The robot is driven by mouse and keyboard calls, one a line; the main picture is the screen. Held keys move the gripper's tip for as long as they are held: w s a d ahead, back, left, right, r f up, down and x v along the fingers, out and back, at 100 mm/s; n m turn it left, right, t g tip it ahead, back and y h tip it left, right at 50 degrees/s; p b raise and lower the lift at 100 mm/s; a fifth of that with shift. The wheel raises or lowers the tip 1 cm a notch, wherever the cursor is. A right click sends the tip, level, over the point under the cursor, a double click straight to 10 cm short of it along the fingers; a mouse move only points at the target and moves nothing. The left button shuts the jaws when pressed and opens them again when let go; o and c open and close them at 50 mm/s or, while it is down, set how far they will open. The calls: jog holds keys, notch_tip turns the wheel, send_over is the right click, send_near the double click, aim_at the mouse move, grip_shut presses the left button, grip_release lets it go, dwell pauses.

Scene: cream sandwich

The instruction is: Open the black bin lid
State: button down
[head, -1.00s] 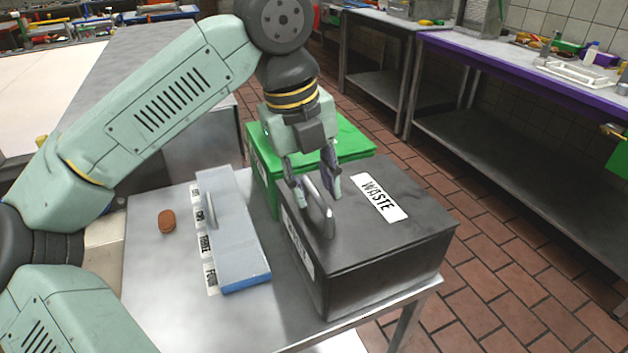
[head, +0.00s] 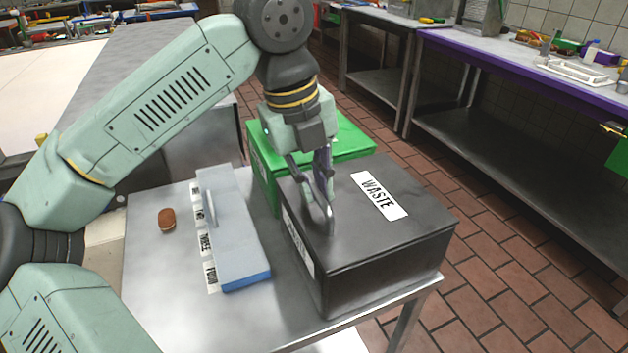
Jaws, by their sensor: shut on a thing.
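The black bin (head: 385,262) stands on the metal table with its lid (head: 400,232) closed flat. The lid carries a white label reading WASTE (head: 379,196) and a metal loop handle (head: 329,218) near its left edge. My gripper (head: 322,198) points down over the left part of the lid. Its fingers are shut on the handle and hide part of it.
A green bin (head: 350,138) stands right behind the black bin. A grey-blue box with a handle (head: 232,240) and numbered labels lies to the left, with a brown oval item (head: 167,218) beyond it. The metal table (head: 165,290) is bare at front left.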

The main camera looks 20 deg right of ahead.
dwell(0.4)
send_over(398, 189)
jog(key=shift+d, duration=0.1)
dwell(0.4)
jog(key=c, duration=1.7)
grip_release()
jog(key=shift+o, duration=0.2)
notch_tip(398, 189, up, 12)
jog(key=a, duration=0.2)
jog(key=shift+a, duration=0.25)
